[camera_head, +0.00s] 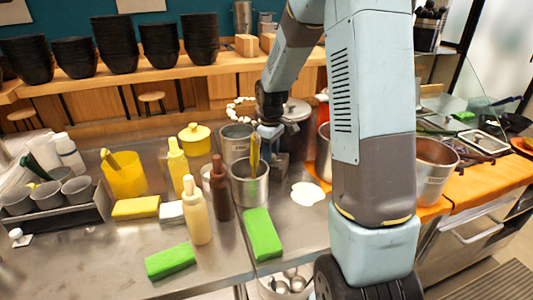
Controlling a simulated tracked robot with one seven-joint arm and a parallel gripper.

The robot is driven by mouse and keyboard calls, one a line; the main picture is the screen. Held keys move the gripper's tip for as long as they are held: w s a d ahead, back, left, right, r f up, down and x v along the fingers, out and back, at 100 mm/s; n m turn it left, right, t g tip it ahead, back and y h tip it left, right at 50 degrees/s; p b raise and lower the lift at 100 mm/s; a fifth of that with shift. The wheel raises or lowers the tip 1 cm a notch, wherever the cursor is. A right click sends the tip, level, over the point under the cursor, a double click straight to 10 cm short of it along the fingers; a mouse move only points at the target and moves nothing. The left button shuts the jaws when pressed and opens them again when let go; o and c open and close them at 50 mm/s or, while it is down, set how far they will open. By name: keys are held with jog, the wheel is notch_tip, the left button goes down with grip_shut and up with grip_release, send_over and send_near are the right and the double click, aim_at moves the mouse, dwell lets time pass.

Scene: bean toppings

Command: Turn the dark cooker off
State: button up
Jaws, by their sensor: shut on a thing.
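The dark cooker (296,136), a dark round pot body with a grey lid, stands towards the back of the steel counter, partly hidden behind my arm. My gripper (269,135) is low at its left front side, close to it. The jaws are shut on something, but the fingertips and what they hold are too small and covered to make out. A steel pot (250,190) with an upright yellow utensil (254,152) in it stands just in front of my gripper. The cooker's switch cannot be made out.
Another steel pot (236,143) and a yellow lidded pot (195,139) stand left of my gripper. Sauce bottles, including a brown one (221,191), and green sponges (262,234) stand or lie in front. A white patch (308,195) lies on the counter right of the steel pot.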

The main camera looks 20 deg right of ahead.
jog(key=shift+w+n, duration=0.1)
jog(key=shift+n, duration=0.3)
jog(key=o, duration=1.1)
jog(key=shift+c, duration=0.2)
notch_tip(320, 180, up, 14)
jog(key=shift+f, duration=0.2)
jog(key=shift+r, duration=0.1)
